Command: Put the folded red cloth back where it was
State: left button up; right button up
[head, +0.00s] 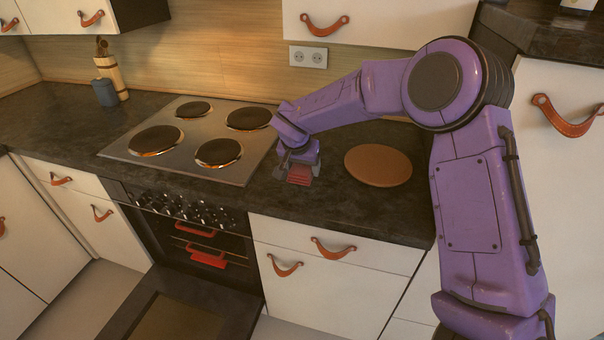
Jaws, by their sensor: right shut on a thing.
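The folded red cloth (299,175) is a small red striped block at the dark countertop, right of the stove. My right gripper (297,172) is shut on it, pointing down. The cloth is close to the counter surface; I cannot tell whether it touches. The gripper's fingers partly hide the cloth. My left gripper is not in view.
A round brown board (378,166) lies right of the cloth. A hob (192,138) with several plates is to the left. The oven door (183,312) hangs open below, with red items (205,258) inside. A blue-grey container (105,92) stands at the back left.

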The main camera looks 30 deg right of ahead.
notch_tip(320, 180, down, 3)
jog(key=shift+d+r, duration=0.1)
jog(key=shift+w+f, duration=0.15)
jog(key=shift+f, duration=0.2)
jog(key=shift+f, duration=0.15)
jog(key=o, duration=0.9)
jog(key=shift+o, duration=0.2)
jog(key=shift+r, duration=0.3)
jog(key=v, duration=1.2)
